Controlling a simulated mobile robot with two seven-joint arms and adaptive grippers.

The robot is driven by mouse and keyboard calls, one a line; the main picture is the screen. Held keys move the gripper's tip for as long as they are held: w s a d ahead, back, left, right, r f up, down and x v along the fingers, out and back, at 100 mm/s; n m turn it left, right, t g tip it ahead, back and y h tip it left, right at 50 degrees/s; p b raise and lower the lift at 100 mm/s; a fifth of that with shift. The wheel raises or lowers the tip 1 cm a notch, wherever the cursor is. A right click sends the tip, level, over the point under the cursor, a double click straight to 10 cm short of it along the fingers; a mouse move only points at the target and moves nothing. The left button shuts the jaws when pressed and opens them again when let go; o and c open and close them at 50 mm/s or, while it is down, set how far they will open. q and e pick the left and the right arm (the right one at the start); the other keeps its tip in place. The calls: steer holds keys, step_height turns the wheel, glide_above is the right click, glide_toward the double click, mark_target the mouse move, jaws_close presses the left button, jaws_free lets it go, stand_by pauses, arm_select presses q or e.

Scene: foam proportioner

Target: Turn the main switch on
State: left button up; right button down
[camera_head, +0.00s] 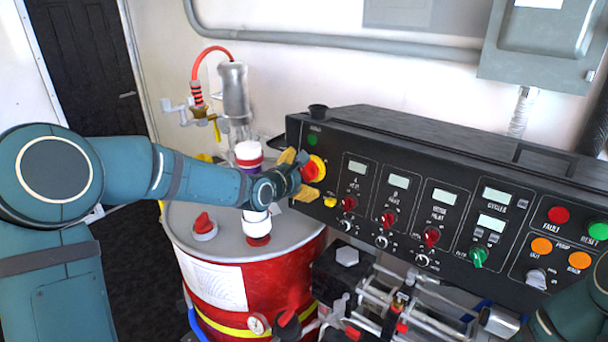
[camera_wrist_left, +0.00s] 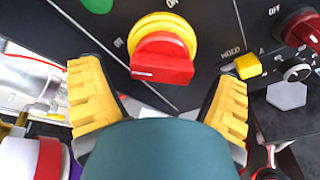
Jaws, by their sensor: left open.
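The main switch (camera_head: 315,168) is a red rotary knob on a round yellow base, at the left end of the black control panel. It also shows in the left wrist view (camera_wrist_left: 162,58), its red grip lying roughly across the picture. My left gripper (camera_head: 296,175) is open in front of the switch, with yellow ridged fingertips on either side of it. In the left wrist view, the fingertips (camera_wrist_left: 160,100) stand wide apart, with gaps between them and the knob. Part of my right arm shows at the lower right, but its gripper is not visible.
The control panel (camera_head: 400,128) carries several small knobs, displays and buttons to the right. A yellow knob (camera_wrist_left: 249,66) sits close to the right fingertip. A red drum (camera_head: 222,285) with white pump fittings stands below my left arm. Metal pump parts (camera_head: 400,305) crowd the space below the panel.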

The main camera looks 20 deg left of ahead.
arm_select(q)
steer(key=shift+w+d+f, duration=0.15)
steer(key=shift+w, duration=0.4)
steer(key=c, duration=1.2)
